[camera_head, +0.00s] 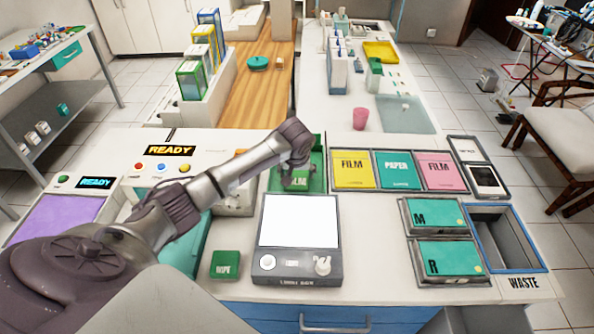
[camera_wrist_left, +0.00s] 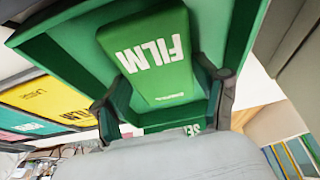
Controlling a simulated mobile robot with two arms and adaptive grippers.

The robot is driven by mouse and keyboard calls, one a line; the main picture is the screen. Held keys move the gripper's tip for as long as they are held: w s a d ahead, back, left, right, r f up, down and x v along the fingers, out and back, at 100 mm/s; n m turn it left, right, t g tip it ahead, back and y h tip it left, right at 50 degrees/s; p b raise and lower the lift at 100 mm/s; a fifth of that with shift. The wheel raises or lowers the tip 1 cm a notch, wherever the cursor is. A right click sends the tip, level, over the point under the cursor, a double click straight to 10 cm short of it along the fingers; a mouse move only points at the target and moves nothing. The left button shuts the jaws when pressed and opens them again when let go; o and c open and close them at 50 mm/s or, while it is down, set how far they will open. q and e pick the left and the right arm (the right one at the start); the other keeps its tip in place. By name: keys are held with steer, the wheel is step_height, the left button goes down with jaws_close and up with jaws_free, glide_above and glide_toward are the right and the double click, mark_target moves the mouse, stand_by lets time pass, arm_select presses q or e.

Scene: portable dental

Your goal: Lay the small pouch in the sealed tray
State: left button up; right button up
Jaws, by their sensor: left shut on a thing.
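The small pouch is a green packet marked FILM (camera_wrist_left: 150,58). In the head view it shows partly under my left gripper (camera_head: 296,180). The sealed tray is a green open tray (camera_head: 318,158) at the counter's middle; its walls and a partly hidden "SE" label (camera_wrist_left: 193,129) show in the left wrist view. My left gripper (camera_wrist_left: 165,98) is shut on the pouch, with one finger on each side. The pouch is within the tray's outline; I cannot tell whether it touches the floor. My right gripper is not in view.
A lit white panel (camera_head: 298,222) stands in front of the tray. A green WIPE block (camera_head: 226,264) and READY machines are left. A blue-rimmed waste bin (camera_head: 505,238) is far right.

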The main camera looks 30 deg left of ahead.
arm_select(q)
steer(key=shift+f, duration=0.15)
steer(key=o, duration=1.3)
steer(key=v, duration=1.2)
steer(key=shift+d+b, duration=0.1)
steer(key=shift+b, duration=0.25)
steer(key=shift+r, duration=0.25)
